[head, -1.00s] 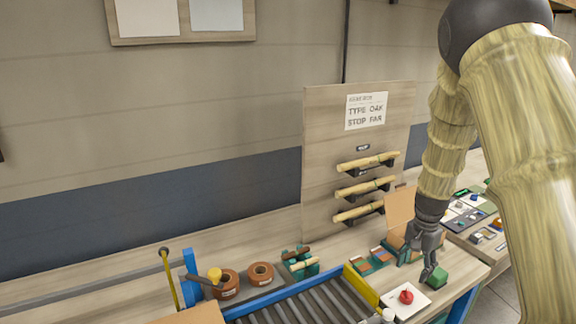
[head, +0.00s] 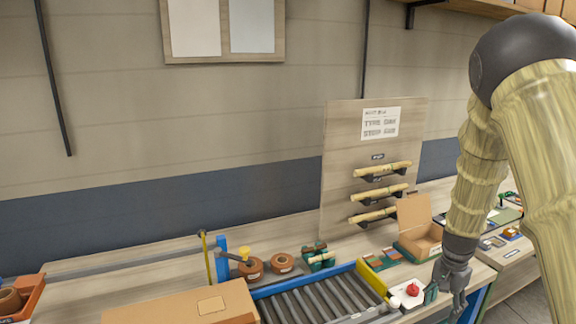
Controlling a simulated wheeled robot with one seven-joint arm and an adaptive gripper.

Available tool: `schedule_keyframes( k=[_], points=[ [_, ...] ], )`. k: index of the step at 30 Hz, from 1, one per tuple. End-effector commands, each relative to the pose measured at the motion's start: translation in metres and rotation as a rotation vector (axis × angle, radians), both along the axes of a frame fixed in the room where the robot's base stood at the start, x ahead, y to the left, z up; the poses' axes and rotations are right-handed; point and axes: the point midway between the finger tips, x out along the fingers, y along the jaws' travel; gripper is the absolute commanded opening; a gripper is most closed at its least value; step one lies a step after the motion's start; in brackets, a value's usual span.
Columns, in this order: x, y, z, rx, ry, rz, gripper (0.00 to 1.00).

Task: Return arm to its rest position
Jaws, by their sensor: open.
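My arm comes down the right side of the head view, and my gripper (head: 447,294) points downward at its lower end. The gripper is open. It hangs just right of a white plate (head: 405,295) with a red apple-like thing (head: 412,289) on it. A green piece (head: 431,293) shows beside the fingers, partly hidden by them. I cannot tell whether the fingers touch it.
A roller conveyor (head: 318,300) with blue rails runs left of the plate. An open cardboard box (head: 418,232) stands behind the gripper. A rack board (head: 340,150) holds several wooden rods. A closed carton (head: 185,305) is at the front left.

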Motion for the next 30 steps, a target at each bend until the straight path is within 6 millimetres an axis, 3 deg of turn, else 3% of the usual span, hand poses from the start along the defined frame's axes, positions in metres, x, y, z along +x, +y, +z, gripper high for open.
schedule_keyframes(
  k=[8, 14, 21, 27, 30],
  points=[
    [-0.029, 0.014, -0.060, -0.036, 0.024, 0.093, 0.58],
    [-0.068, 0.031, -0.124, -0.068, 0.048, 0.209, 0.58],
    [-0.154, 0.071, -0.223, -0.093, 0.075, 0.449, 0.58],
    [-0.237, 0.113, -0.283, -0.076, 0.074, 0.660, 0.58],
    [-0.280, 0.135, -0.304, -0.054, 0.065, 0.760, 0.58]
  ],
)
